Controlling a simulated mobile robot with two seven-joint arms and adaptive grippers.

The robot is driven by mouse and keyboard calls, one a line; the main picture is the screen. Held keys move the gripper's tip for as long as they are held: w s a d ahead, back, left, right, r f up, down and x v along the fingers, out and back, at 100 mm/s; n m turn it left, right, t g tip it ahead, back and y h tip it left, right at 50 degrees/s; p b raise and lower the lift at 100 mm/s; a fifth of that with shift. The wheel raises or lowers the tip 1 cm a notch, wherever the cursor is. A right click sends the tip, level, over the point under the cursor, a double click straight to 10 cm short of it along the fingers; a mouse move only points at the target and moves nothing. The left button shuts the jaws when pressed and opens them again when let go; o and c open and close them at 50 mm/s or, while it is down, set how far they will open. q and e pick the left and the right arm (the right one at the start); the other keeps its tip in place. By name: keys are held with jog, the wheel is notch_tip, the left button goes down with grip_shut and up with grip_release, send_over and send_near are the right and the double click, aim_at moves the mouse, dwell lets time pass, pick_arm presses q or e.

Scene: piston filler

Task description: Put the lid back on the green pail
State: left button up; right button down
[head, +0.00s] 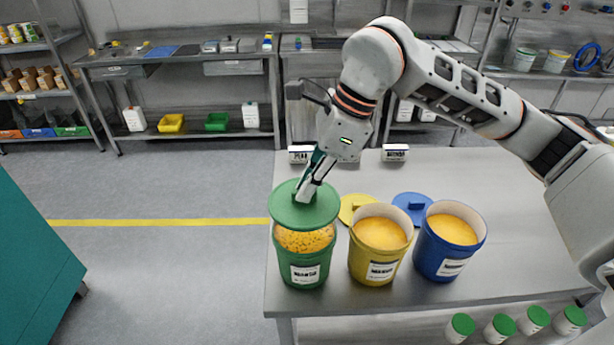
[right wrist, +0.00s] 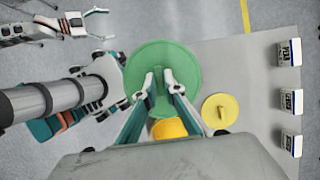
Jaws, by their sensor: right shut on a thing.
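The green pail (head: 304,269) stands at the left end of the steel table, filled with orange-yellow contents that show below the lid. The green lid (head: 290,212) is held over the pail, slightly tilted, with a gap at the front. Whether its back edge touches the rim I cannot tell. My right gripper (head: 305,191) is shut on the lid's handle from above. In the right wrist view the green lid (right wrist: 175,72) lies between the fingertips of my gripper (right wrist: 160,82), hiding most of the pail. My left gripper is not clearly in the head view.
A yellow pail (head: 374,262) and a blue pail (head: 437,257), both open and full, stand to the right. A yellow lid (head: 346,211) and a blue lid (head: 411,199) lie behind them. Small labelled boxes (head: 395,152) stand at the table's back. The table's right side is clear.

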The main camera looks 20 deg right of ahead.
aim_at(312, 201)
jog(key=shift+s+a+f, duration=0.1)
jog(key=shift+s+f, duration=0.15)
jog(key=shift+f, duration=0.15)
jog(key=shift+f+b, duration=0.4)
jog(key=shift+f, duration=0.4)
jog(key=shift+f+b, duration=0.6)
jog(key=shift+f, duration=0.15)
jog(key=shift+f+b, duration=0.35)
jog(key=shift+w+f, duration=0.1)
jog(key=shift+f, duration=0.25)
jog(key=shift+f+b, duration=0.35)
jog(key=shift+b, duration=0.15)
pick_arm(q)
jog(key=shift+w+d+f+h, duration=0.2)
jog(key=shift+w+d+f, duration=0.1)
jog(key=shift+d, duration=0.2)
jog(key=shift+w+d+f+h, duration=0.15)
jog(key=shift+w+d+h, duration=0.1)
jog(key=shift+d, duration=0.2)
